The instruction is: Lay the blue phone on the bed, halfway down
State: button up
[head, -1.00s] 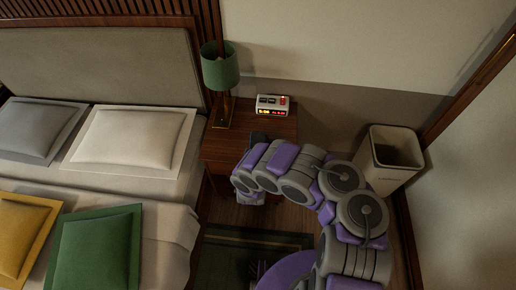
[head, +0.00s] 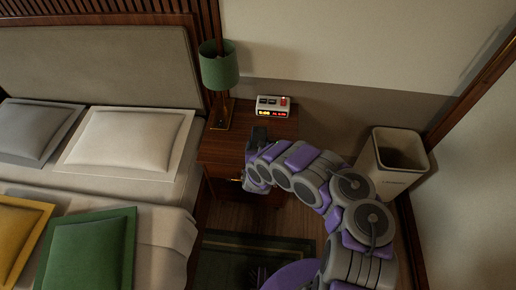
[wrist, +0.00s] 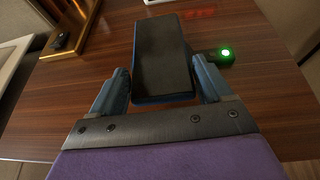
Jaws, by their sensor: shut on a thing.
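The blue phone (wrist: 163,60), with a dark screen and blue edges, is between the two fingers of my gripper (wrist: 162,86) in the wrist view. My gripper is shut on it, over the wooden nightstand (wrist: 60,95). Whether the phone still touches the nightstand top is hard to tell. In the head view my gripper (head: 258,143) is at the nightstand's front part, and the phone cannot be made out clearly there. The bed (head: 163,238) is at the left, with a pale blanket. Its lower half is out of view.
A green lamp (head: 219,72) and a white clock (head: 272,105) stand at the back of the nightstand. A dark device with a green light (wrist: 226,53) lies beside the phone. Pillows, including a green cushion (head: 90,252), cover the bed's head end. A bin (head: 392,165) stands right.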

jog(key=o, duration=1.1)
jog(key=shift+p, duration=0.3)
jog(key=p+v, duration=0.9)
jog(key=v, duration=0.8)
jog(key=shift+s+d+f, duration=0.2)
jog(key=shift+s+d, duration=0.1)
jog(key=shift+d, duration=0.1)
